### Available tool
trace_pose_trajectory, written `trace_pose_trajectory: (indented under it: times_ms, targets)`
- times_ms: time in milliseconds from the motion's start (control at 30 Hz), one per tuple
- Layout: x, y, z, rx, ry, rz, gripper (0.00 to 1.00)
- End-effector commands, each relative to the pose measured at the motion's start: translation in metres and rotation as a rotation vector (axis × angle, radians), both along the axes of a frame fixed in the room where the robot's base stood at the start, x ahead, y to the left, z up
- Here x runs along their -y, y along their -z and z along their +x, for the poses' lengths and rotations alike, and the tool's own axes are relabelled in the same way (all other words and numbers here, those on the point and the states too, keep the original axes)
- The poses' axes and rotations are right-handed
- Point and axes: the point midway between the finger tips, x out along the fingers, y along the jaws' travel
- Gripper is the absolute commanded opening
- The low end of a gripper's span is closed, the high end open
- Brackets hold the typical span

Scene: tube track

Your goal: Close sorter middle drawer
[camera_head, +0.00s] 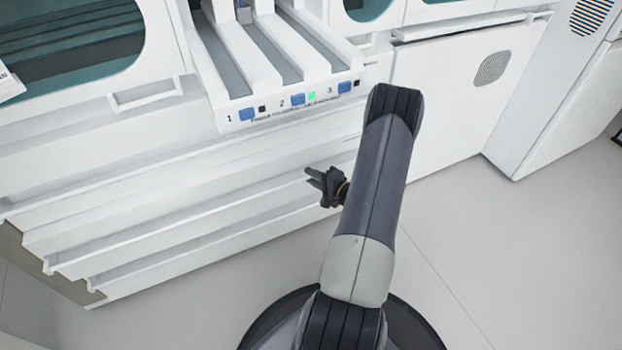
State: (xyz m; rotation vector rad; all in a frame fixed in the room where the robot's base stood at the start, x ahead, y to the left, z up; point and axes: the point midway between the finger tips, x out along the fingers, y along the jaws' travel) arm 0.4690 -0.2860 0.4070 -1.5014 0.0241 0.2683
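The white sorter unit (293,123) juts out at the top centre. It has three numbered lanes, each with a blue button on the front edge. The three fronts look in line, and I cannot tell how far the middle drawer stands out. My gripper (309,178) is small and dark, below the sorter front and apart from it, pointing left. Nothing shows in it. Its finger gap is too small to judge.
A white cabinet (150,215) with stepped ledges runs along the left below the sorter. My arm crosses the middle, near the sorter's right corner in the picture. The grey floor (520,250) at lower right is clear.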

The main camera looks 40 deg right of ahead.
Motion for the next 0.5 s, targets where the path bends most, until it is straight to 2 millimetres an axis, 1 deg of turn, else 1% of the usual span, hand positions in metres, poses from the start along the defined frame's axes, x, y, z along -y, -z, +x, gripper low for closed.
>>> trace_pose_trajectory:
  times_ms: [133,367,400,500]
  targets:
    - [-0.0015,0.0013,0.0078,0.001,0.0,0.0,0.21]
    - [-0.0014,0.0008,0.0086,0.001,0.001,0.0,0.21]
    - [-0.0014,0.0008,0.0086,0.001,0.001,0.0,0.2]
    - [-0.0014,0.0009,0.0085,0.001,0.001,0.0,0.12]
